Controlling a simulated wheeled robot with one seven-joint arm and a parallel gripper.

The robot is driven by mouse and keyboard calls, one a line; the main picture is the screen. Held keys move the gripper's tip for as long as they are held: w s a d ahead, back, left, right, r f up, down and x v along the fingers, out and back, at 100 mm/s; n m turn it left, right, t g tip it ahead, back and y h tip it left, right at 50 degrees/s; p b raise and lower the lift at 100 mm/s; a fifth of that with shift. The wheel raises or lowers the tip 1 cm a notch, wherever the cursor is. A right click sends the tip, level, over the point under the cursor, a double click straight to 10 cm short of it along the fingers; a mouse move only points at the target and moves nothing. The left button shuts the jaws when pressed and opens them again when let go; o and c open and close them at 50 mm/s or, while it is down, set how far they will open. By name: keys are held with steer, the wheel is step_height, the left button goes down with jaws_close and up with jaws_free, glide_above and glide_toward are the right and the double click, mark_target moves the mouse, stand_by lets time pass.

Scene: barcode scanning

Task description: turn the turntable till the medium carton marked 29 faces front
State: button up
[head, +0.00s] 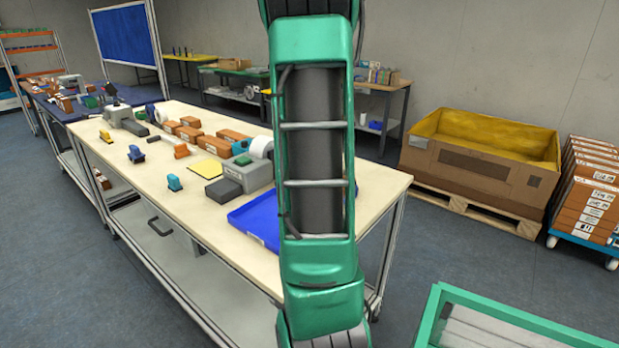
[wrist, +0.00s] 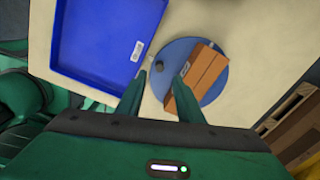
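In the wrist view a round blue-grey turntable (wrist: 216,96) lies on the pale tabletop. A brown carton (wrist: 207,74) sits on its right part, tilted in the picture; no number can be read on it. A small dark knob (wrist: 159,66) stands near the turntable's left edge. My gripper (wrist: 164,78) is over the turntable with its two fingers apart and nothing between them that I see held. The knob shows beyond the gap, and the right fingertip appears close to the carton's left side; contact cannot be told. In the head view my arm hides the turntable and gripper.
A blue tray (wrist: 100,40) lies left of the turntable, and it also shows in the head view (head: 253,222). Further along the table (head: 220,235) stand a grey box (head: 247,176), brown cartons and small tools. A large pallet box (head: 480,165) stands to the right.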

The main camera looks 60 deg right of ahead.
step_height(320, 180, up, 3)
steer(key=shift+r, duration=0.1)
stand_by(0.6)
steer(key=s+a+f+n, duration=0.2)
steer(key=a+n, duration=1.2)
steer(key=a, duration=0.5)
steer(key=s+a+f+n, duration=0.5)
steer(key=s+a+n, duration=0.3)
steer(key=a+n, duration=0.4)
steer(key=shift+s+a+f+n, duration=0.15)
steer(key=shift+s+n, duration=0.1)
steer(key=shift+n, duration=0.55)
